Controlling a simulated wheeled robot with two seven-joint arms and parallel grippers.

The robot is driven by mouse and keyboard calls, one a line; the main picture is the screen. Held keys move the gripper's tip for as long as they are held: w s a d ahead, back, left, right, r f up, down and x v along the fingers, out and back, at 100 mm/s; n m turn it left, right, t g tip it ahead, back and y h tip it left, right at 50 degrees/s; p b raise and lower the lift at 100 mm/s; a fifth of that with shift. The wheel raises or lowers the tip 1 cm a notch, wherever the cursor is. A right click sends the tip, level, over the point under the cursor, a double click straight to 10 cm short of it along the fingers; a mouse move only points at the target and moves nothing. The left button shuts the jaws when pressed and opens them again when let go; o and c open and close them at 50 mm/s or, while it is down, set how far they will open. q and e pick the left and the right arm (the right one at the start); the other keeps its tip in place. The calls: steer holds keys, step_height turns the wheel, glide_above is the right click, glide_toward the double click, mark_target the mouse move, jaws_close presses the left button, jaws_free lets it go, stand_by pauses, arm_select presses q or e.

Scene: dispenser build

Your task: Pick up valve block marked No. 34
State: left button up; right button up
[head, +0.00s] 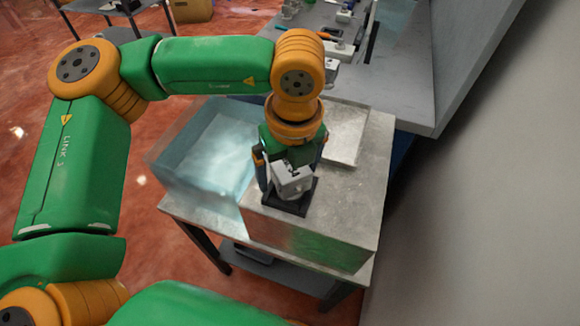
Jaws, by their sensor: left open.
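A light grey block (293,182), which looks like the valve block, sits on a small black holder (287,206) on the grey metal box top. No number can be read on it at this size. My left gripper (289,178) points down at the block. Its fingers are open, one on the left and one on the right of the block. I cannot tell whether they touch it. The gripper hides the block's far side. My right gripper is not in view.
A clear bluish open bin (172,178) stands left of the metal box (345,215) on a table. A lighter plate (347,136) lies behind the gripper. A workbench (415,92) with small parts is beyond. A grey wall (485,200) closes the right side.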

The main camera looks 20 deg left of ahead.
arm_select(q)
steer(key=shift+w+d+f, duration=0.1)
steer(key=shift+d+f, duration=0.1)
steer(key=shift+f, duration=0.15)
jaws_close()
steer(key=shift+r, duration=0.15)
